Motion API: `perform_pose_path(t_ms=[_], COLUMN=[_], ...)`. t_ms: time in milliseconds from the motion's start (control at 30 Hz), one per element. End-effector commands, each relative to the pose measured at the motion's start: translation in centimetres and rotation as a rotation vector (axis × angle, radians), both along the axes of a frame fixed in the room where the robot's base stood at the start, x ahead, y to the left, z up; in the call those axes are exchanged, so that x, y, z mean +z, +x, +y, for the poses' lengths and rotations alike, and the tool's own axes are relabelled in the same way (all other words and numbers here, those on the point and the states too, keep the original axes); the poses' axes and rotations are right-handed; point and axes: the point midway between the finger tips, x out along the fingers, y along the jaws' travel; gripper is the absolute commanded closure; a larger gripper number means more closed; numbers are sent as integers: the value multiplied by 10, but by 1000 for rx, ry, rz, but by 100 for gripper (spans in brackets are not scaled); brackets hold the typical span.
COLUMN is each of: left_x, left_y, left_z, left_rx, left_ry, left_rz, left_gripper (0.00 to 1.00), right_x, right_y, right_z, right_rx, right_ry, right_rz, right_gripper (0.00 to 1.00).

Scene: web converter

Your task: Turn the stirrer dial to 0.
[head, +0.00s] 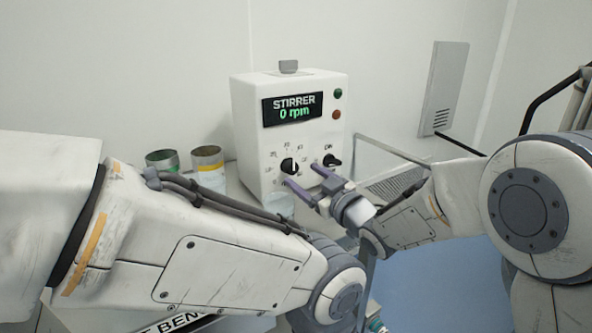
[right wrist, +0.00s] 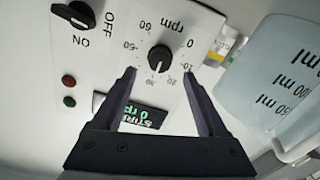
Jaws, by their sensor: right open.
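The white stirrer box (head: 290,140) stands against the wall, and its display (head: 292,108) reads "STIRRER 0 rpm". The black dial (head: 289,166) is low on its front. The right wrist view shows the dial (right wrist: 159,58) inside a printed rpm scale; a small white mark is on it, but I cannot tell exactly which number it points to. My right gripper (head: 299,172) is open, its fingertips (right wrist: 159,73) on either side of the dial's line and apart from it. My left gripper is out of view; only my left arm shows.
A black ON/OFF knob (head: 332,160) sits right of the dial. Red and green lamps are beside the display. Two open-topped containers (head: 207,160) stand left of the box. A clear beaker (right wrist: 270,85) with ml marks is close in the right wrist view.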

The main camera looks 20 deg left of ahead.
Motion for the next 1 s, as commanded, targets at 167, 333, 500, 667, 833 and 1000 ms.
perform_pose_path(t_ms=[167, 333, 500, 667, 833, 1000], left_x=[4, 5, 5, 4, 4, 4], left_y=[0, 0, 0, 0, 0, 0], left_z=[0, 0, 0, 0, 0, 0], left_rx=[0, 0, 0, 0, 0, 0], left_ry=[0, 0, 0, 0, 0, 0], left_rz=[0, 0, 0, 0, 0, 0], left_gripper=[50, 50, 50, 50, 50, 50], right_x=[0, 0, 0, 0, 0, 0], right_y=[18, 26, 28, 28, 28, 28], right_z=[24, 33, 36, 35, 35, 35], right_rx=[1, -1, -1, -1, -1, -1], right_ry=[-1, -1, -1, -1, -1, -2], right_rz=[1, 0, 1, 1, 1, -2], right_gripper=[24, 24, 24, 32, 97, 100])
